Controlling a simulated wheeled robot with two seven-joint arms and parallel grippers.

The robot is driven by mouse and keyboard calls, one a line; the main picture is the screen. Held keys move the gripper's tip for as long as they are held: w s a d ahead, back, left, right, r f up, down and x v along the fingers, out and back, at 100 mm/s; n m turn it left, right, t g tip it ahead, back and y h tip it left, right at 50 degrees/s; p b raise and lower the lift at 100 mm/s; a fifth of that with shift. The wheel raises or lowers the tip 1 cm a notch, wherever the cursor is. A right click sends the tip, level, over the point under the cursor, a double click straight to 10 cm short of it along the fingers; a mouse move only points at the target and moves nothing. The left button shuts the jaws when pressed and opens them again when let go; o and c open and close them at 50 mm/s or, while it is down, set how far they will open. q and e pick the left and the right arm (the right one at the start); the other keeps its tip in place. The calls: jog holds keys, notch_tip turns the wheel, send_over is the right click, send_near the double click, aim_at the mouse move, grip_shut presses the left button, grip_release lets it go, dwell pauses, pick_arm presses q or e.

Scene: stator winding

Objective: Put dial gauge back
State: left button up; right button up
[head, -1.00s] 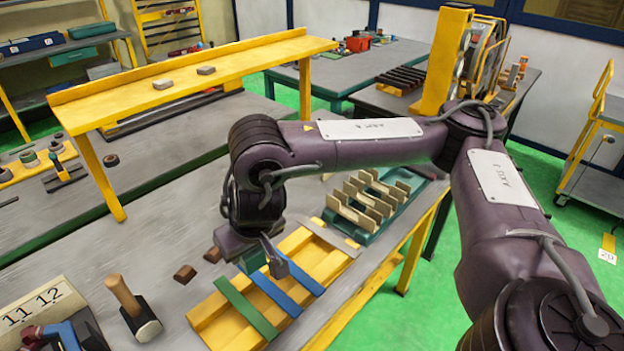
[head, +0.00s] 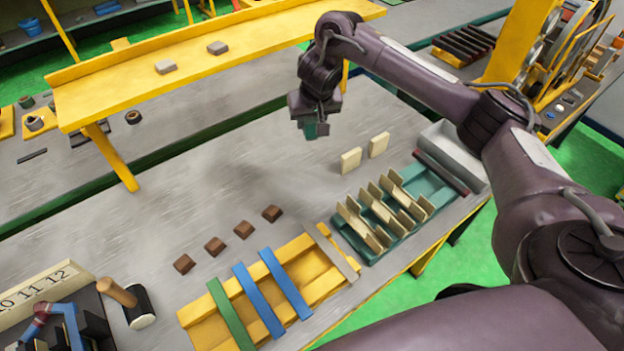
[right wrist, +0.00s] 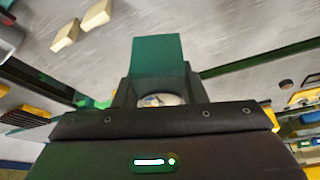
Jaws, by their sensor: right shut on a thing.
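My right gripper (head: 312,122) hangs above the grey workbench, below and in front of the yellow shelf. It is shut on a teal block-like thing, which seems to be the dial gauge (head: 310,131). In the right wrist view the teal piece (right wrist: 157,52) sticks out ahead of the gripper, and a small round pale face (right wrist: 160,100) shows between the jaws. The held thing appears clear of the bench top. Its face is hidden in the head view. My left gripper is not in view.
A yellow frame with green and blue strips (head: 232,313) and a teal rack with cream pieces (head: 425,190) line the front edge. Two cream blocks (head: 350,160) stand behind the rack. Several brown blocks (head: 243,229) and a hammer (head: 130,303) lie left. The bench middle is clear.

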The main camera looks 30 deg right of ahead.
jog(key=f+b, duration=0.5)
jog(key=f, duration=0.5)
jog(key=f+b, duration=0.6)
jog(key=f, duration=0.3)
jog(key=shift+w+d+f, duration=0.15)
jog(key=shift+d+f, duration=0.05)
jog(key=shift+f, duration=0.35)
jog(key=shift+f, duration=0.35)
jog(key=shift+f, duration=0.25)
jog(key=o, duration=1)
